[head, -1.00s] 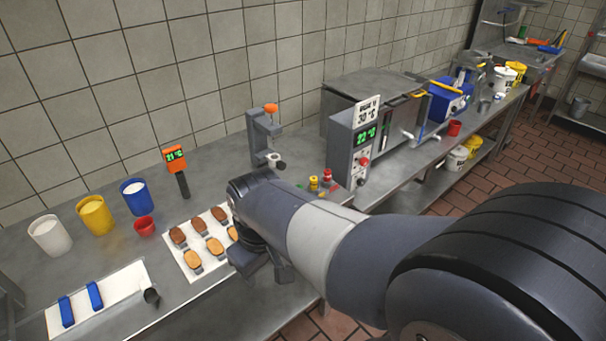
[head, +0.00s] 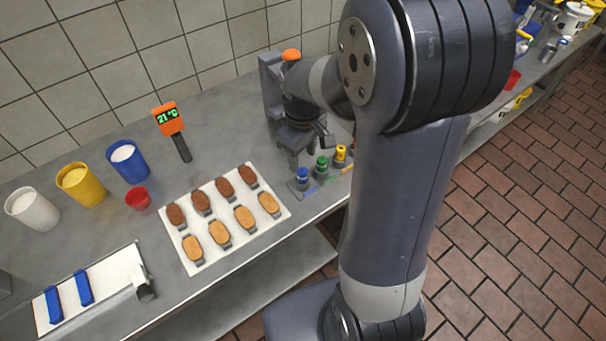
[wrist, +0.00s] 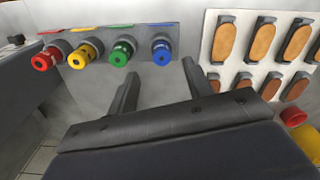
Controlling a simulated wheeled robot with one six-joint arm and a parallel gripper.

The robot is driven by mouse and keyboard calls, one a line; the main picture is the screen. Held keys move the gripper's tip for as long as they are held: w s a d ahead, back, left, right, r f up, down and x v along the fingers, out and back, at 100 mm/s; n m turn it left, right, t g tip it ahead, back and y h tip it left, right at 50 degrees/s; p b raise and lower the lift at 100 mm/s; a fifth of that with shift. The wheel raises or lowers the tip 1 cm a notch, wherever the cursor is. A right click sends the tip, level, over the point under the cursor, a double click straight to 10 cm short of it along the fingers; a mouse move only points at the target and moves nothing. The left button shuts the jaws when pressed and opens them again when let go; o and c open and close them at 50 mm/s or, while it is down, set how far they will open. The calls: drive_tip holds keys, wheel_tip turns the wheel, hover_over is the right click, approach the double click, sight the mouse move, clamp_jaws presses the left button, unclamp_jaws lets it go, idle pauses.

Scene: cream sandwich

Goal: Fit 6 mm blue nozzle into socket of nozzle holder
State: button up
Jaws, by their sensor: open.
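The blue nozzle (head: 302,177) stands in a small rack at the counter's front, at the left end of a row. In the wrist view the blue nozzle (wrist: 161,52) lies ahead of my gripper (wrist: 160,70), roughly between its fingertips in the picture. My gripper (head: 308,148) is open and empty, just above the rack in the head view. The nozzle holder appears to be the grey stand (head: 269,85) with an orange knob (head: 291,55); my arm hides its lower part and socket.
Green (wrist: 123,52), yellow (wrist: 84,54) and red (wrist: 46,59) nozzles stand beside the blue one. A white tray (head: 183,259) of biscuits lies left of the rack.

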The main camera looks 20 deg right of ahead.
sight(302, 171)
drive_tip(key=shift+s+a+f+p, duration=0.1)
drive_tip(key=shift+f+p, duration=0.35)
drive_tip(key=shift+f, duration=2.2)
drive_tip(key=shift+c, duration=0.5)
clamp_jaws()
